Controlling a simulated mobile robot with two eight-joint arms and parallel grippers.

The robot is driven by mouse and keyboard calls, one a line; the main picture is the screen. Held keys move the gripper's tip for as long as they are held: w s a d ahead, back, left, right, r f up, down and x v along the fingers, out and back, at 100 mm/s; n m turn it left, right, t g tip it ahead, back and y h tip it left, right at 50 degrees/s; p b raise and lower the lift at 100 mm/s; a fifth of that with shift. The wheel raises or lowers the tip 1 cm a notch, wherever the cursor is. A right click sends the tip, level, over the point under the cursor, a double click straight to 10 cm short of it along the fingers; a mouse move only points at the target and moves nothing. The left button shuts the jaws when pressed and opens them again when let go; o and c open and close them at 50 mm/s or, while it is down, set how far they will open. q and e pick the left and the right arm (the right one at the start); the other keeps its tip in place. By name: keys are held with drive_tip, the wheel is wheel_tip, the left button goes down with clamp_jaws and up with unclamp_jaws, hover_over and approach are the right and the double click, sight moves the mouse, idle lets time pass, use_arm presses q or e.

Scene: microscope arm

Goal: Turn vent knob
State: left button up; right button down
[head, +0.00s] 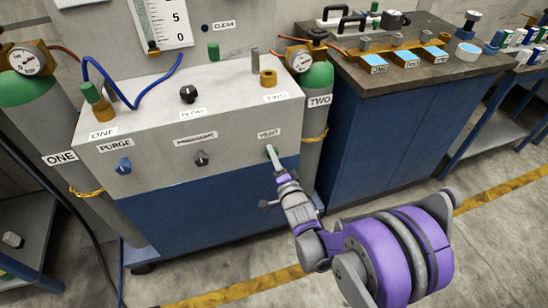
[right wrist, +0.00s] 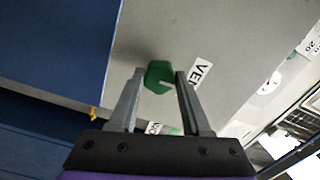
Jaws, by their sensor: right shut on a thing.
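The green vent knob (head: 274,150) is on the front face of the grey panel (head: 240,140), just below the VENT label (head: 268,133). My right gripper (head: 273,157) reaches it from the front right and covers part of it. In the right wrist view the vent knob (right wrist: 158,77) is a green, many-sided knob with a pale pointer line. The fingers of the right gripper (right wrist: 158,82) are shut on it, one on each side. My left gripper is not in view.
A black knob (head: 188,94) is on top. Gas cylinder TWO (head: 316,125) stands close to the right of the panel. The floor in front is clear.

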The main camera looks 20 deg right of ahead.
drive_tip(key=shift+m, duration=0.3)
drive_tip(key=shift+c, duration=1.8)
unclamp_jaws()
drive_tip(key=s, duration=1.1)
drive_tip(key=shift+d+p, duration=0.15)
drive_tip(key=shift+p, duration=0.2)
